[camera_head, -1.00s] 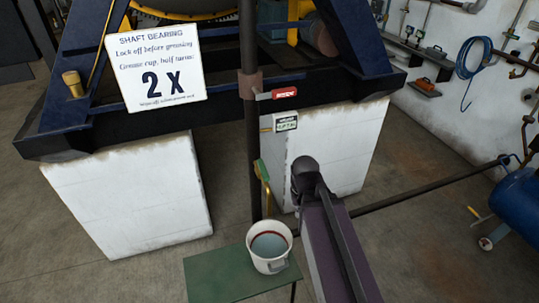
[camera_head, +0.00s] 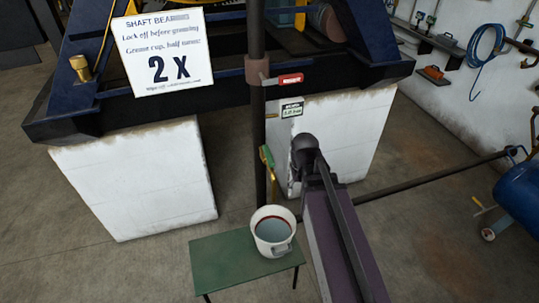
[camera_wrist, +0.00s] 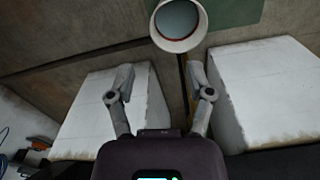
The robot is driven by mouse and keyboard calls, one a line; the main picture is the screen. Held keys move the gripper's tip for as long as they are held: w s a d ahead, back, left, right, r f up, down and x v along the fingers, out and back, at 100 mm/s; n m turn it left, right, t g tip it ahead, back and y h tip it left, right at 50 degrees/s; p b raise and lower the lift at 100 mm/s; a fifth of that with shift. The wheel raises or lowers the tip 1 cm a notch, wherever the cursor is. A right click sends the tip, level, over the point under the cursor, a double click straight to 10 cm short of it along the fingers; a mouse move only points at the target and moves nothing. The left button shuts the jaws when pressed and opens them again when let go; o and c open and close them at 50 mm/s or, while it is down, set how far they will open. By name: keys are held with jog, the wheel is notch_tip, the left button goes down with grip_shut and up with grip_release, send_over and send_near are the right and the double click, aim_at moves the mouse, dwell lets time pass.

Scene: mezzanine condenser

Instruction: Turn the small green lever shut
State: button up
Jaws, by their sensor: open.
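A small green lever (camera_head: 267,157) shows in the head view on a thin yellow pipe, beside the dark vertical post and above a white bucket (camera_head: 257,233). My arm stands just to the right of the lever in that view, and my gripper cannot be made out there. In the wrist view my gripper (camera_wrist: 161,75) has its two fingers spread apart with nothing between them. A thin yellow strip, probably the pipe, runs near the right finger. The bucket (camera_wrist: 179,22) shows beyond the fingertips. I cannot make out the green lever in the wrist view.
A red-handled lever (camera_head: 290,79) sits higher on the dark post (camera_head: 258,120). The bucket stands on a green table (camera_head: 215,265). White plinths (camera_head: 135,180) flank the post. A dark horizontal pipe (camera_head: 430,180) runs right to a blue tank (camera_head: 520,205). Open floor lies at the left.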

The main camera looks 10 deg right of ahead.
notch_tip(320, 180, up, 5)
jog(key=n+p, duration=0.2)
jog(key=p, duration=0.3)
send_over(270, 157)
jog(key=shift+r, duration=0.1)
jog(key=shift+b, duration=0.35)
notch_tip(270, 157, down, 8)
jog(key=b, duration=0.7)
jog(key=shift+r, duration=0.2)
grip_shut()
